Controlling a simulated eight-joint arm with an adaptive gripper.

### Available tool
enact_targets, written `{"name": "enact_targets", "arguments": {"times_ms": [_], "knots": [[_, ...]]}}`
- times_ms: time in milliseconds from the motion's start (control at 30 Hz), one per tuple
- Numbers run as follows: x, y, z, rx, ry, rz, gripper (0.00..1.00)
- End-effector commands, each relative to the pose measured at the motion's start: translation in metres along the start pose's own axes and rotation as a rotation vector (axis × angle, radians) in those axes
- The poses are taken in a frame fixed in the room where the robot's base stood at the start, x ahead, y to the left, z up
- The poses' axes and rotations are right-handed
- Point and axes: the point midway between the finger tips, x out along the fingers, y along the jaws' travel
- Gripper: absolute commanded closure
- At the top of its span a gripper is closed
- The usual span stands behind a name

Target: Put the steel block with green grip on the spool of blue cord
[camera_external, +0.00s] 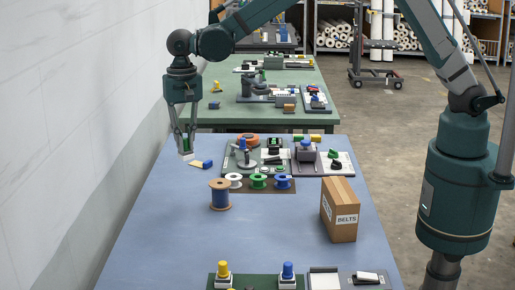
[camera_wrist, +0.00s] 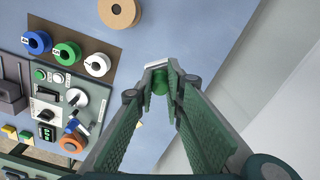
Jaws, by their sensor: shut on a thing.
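My gripper (camera_external: 186,138) is shut on the steel block with green grip (camera_external: 187,156), above the left edge of the blue table. In the wrist view, the green grip (camera_wrist: 159,84) shows between my fingertips (camera_wrist: 160,76), with the pale steel part beyond it. A wooden spool wound with blue cord (camera_external: 220,197) stands upright on the table, nearer the camera and right of my gripper. Its round tan top (camera_wrist: 120,13) shows at the top of the wrist view, apart from the block. The top looks clear.
White (camera_external: 234,180), green (camera_external: 258,181) and blue (camera_external: 282,182) small reels stand in a row behind the spool. A belts carton (camera_external: 339,210) stands to the right. A blue-and-cream piece (camera_external: 203,163) lies near my gripper. Control panels stand behind; a wall borders the left.

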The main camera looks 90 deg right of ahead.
Motion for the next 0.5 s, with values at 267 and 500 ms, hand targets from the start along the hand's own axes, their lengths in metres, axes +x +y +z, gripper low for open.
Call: {"name": "enact_targets", "arguments": {"times_ms": [267,500], "knots": [[-0.031,0.041,0.054,-0.056,0.0,0.0,1.0],[-0.045,0.068,0.085,-0.091,0.0,0.0,1.0]]}}
